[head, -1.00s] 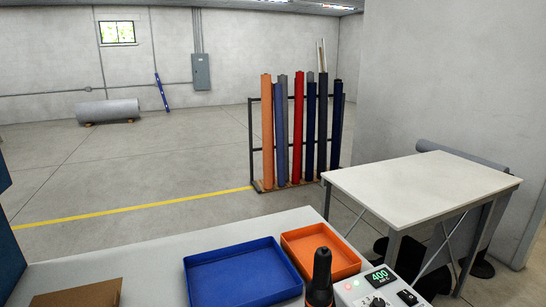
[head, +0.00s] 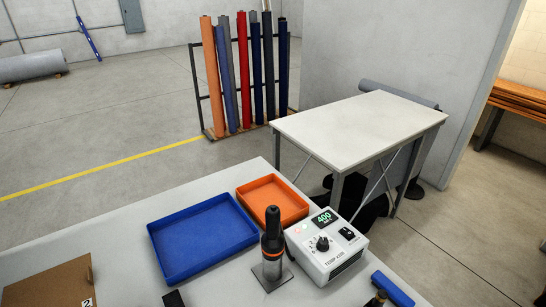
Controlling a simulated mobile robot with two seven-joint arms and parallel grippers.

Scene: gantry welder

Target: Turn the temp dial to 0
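The temp dial (head: 322,243) is a black knob on the top face of a white control box (head: 335,262) at the lower right of the head view. A small display (head: 323,217) on the box reads 400 in green. A black switch (head: 347,233) sits right of the dial, and small indicator lights (head: 298,230) are on its left. The print on the front edge looks like "TEMP CTRL". Neither of my grippers shows in the head view.
A black and orange tool (head: 272,243) stands upright just left of the box. A blue tray (head: 203,238) and an orange tray (head: 272,201) lie beside it. A white table (head: 360,125) stands beyond the bench.

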